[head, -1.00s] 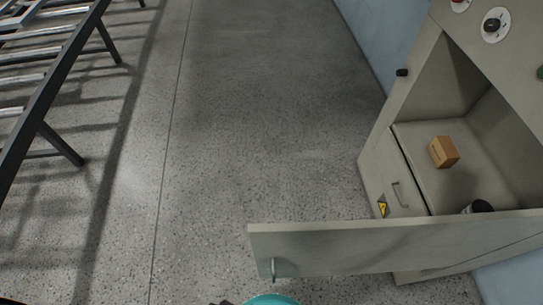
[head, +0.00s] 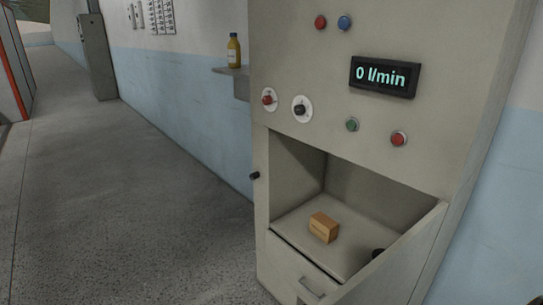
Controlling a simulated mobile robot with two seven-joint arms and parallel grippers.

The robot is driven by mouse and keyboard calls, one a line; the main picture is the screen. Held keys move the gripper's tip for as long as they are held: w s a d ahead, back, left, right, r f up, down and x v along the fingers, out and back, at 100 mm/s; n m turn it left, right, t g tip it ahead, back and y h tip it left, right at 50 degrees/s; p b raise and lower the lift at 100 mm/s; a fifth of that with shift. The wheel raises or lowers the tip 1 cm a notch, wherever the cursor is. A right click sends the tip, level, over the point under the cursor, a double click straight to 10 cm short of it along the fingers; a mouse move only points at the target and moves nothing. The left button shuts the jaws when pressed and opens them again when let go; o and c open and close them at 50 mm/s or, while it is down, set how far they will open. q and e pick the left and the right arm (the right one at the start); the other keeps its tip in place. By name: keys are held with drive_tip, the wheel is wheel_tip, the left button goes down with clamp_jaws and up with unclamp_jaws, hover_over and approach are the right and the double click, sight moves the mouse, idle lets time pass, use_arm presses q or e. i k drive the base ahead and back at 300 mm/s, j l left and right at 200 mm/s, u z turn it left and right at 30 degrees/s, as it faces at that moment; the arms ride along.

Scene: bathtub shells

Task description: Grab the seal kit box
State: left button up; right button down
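A small brown cardboard box (head: 323,227), which looks like the seal kit box, sits on the floor of an open compartment in a grey-beige cabinet (head: 350,135). It stands near the middle of the compartment floor (head: 296,214), clear of the walls. Print on the box is too small to read. Neither of my grippers shows in the head view, so their state and distance from the box cannot be seen.
A drawer handle (head: 311,289) is below. Knobs and a display (head: 384,77) sit above. A yellow bottle (head: 234,50) stands on a wall shelf (head: 232,72). The floor at left (head: 130,200) is clear.

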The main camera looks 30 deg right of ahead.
sight(324, 227)
drive_tip(key=z, duration=1.7)
drive_tip(key=k+j, duration=0.1)
drive_tip(key=j, duration=0.2)
drive_tip(key=k+j, duration=0.1)
drive_tip(key=j, duration=0.15)
drive_tip(key=i+j+z, duration=0.3)
drive_tip(key=j, duration=0.3)
drive_tip(key=j+z, duration=0.35)
drive_tip(key=j, duration=0.25)
drive_tip(key=j+z, duration=0.3)
drive_tip(key=j, duration=0.35)
drive_tip(key=i+j, duration=0.05)
